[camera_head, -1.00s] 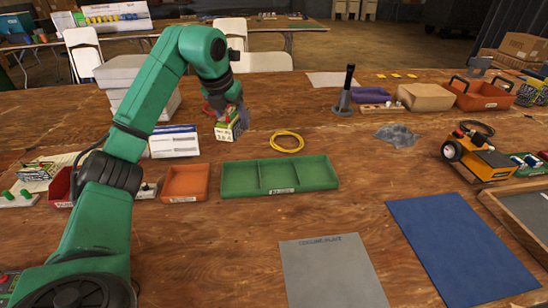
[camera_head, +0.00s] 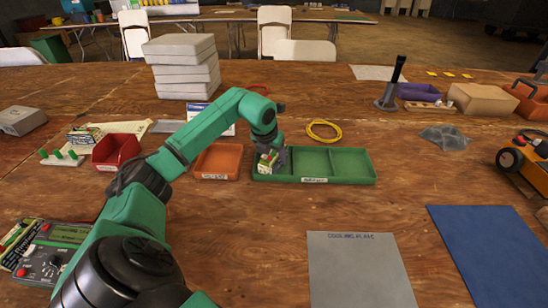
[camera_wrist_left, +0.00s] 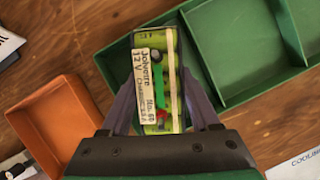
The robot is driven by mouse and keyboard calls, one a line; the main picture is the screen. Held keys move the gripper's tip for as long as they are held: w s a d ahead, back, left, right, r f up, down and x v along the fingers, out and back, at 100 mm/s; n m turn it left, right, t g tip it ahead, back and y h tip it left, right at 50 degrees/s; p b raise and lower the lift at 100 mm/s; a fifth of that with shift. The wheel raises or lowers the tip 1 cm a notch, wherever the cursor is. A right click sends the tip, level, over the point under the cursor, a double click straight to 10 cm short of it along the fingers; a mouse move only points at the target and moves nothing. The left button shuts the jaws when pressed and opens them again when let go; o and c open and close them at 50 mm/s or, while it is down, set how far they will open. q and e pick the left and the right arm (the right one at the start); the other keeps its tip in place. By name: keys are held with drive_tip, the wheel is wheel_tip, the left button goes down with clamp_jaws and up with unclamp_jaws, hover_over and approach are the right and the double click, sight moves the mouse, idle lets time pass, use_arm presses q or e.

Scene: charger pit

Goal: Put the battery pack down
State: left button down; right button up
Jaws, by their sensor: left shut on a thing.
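The battery pack (camera_head: 265,163) is a small green block with a white label. My left gripper (camera_head: 272,158) is shut on it. In the head view the pack is at the left compartment of the green three-part tray (camera_head: 345,182). In the left wrist view the pack (camera_wrist_left: 156,80) is upright between the two fingers, with its label reading 12 V, and it covers part of the green tray (camera_wrist_left: 286,32). I cannot tell whether the pack touches the tray floor. My right gripper is not in view.
An orange bin (camera_head: 218,161) stands just left of the tray, and a red bin (camera_head: 116,151) farther left. A yellow cable coil (camera_head: 324,130) lies behind the tray. A grey mat (camera_head: 358,272) and a blue mat (camera_head: 490,252) lie in front. The tray's middle and right compartments are empty.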

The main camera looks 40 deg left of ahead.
use_arm(q)
drive_tip(key=shift+w+f, duration=0.1)
drive_tip(key=shift+c, duration=0.6)
unclamp_jaws()
drive_tip(key=v, duration=1.2)
drive_tip(key=shift+s, duration=0.2)
